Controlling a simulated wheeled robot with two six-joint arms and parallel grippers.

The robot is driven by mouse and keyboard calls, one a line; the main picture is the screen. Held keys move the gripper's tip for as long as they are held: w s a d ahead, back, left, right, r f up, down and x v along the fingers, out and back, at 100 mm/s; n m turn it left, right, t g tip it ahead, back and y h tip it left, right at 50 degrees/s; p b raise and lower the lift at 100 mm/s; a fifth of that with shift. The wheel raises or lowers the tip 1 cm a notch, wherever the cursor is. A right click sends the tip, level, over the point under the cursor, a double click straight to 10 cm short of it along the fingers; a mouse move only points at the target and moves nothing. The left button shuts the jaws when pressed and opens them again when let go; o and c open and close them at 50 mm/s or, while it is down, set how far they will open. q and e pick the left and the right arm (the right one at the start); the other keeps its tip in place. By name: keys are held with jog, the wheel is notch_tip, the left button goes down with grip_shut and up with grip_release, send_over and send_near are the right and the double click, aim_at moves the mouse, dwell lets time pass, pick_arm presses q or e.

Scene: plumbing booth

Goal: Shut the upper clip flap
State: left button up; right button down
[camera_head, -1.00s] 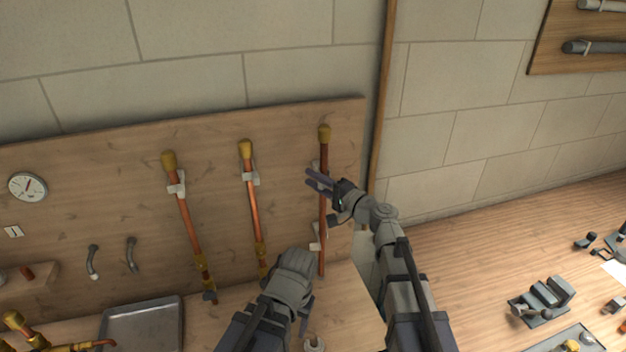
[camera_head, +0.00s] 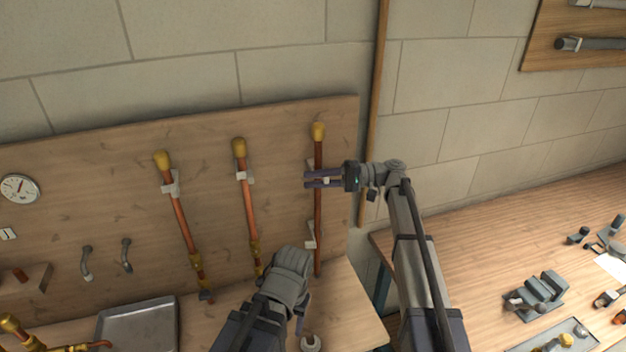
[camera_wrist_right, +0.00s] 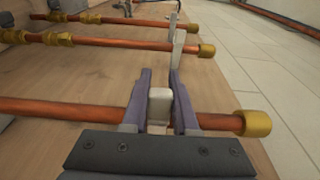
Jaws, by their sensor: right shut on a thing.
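The right-hand copper pipe (camera_head: 318,215) with a brass end stands against the wooden board. Its upper clip (camera_wrist_right: 160,105) is a pale block around the pipe, seen in the right wrist view between my fingers. My right gripper (camera_head: 308,179) reaches across the pipe from the right at the upper clip. In the wrist view its two fingers (camera_wrist_right: 162,85) straddle the clip, shut on it. Whether the flap is fully down is hard to tell. The lower clip (camera_head: 310,236) is further down. My left gripper (camera_head: 293,272) is below, its fingers mostly hidden.
Two more copper pipes in clips, the middle one (camera_head: 248,205) and the left one (camera_head: 178,215), stand on the board. A grey tray (camera_head: 138,322) lies on the bench below. A wooden post (camera_head: 376,110) rises beside the board. A second bench (camera_head: 480,270) holds tools at right.

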jog(key=shift+d+n+g+h, duration=0.15)
jog(key=shift+n+g+h, duration=0.15)
jog(key=shift+n+g, duration=0.95)
jog(key=shift+g, duration=0.35)
jog(key=c, duration=0.7)
grip_release()
jog(key=shift+w, duration=0.1)
